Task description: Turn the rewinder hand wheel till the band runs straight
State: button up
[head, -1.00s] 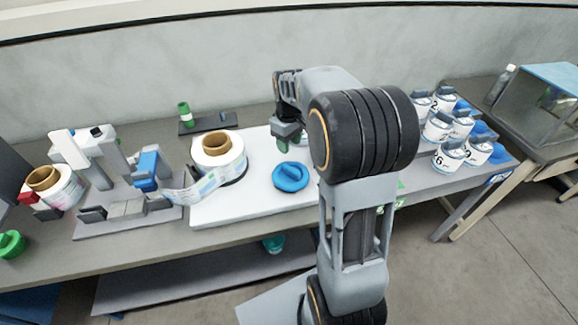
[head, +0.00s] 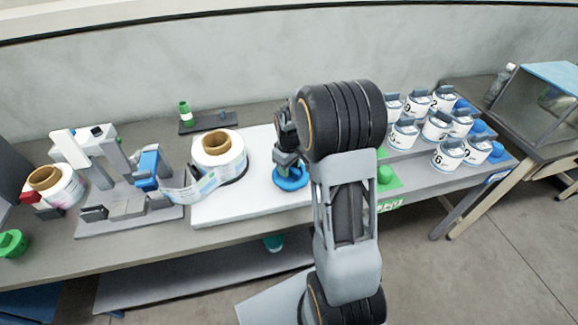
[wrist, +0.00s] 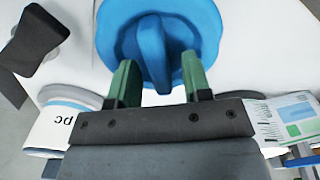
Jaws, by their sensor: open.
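The blue hand wheel (head: 291,181) sits on the white board, right of the rewinder reel (head: 218,150) with its brown core. My gripper (head: 287,162) is over the wheel and partly hides it in the head view. In the wrist view the wheel (wrist: 160,28) has a raised ridge across its middle. My gripper (wrist: 159,72) is open there, with one green finger on each side of the ridge's near end and gaps showing. The printed band (head: 190,190) runs from the reel left to the labeller (head: 128,207). I cannot tell whether it is straight.
Several white numbered tubs (head: 438,125) stand on the right of the bench, near a green knob (head: 385,175) on a green pad. A second reel (head: 58,185) is at the far left. A dark tray (head: 205,122) with a green-and-white item lies at the back.

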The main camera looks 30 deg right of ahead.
grip_shut()
jog(key=shift+d+m+b, duration=0.1)
jog(key=shift+m+b, duration=0.25)
jog(key=shift+m, duration=1.25)
grip_release()
jog(key=shift+r, duration=0.1)
notch_tip(320, 180, up, 14)
jog(key=shift+b, duration=0.3)
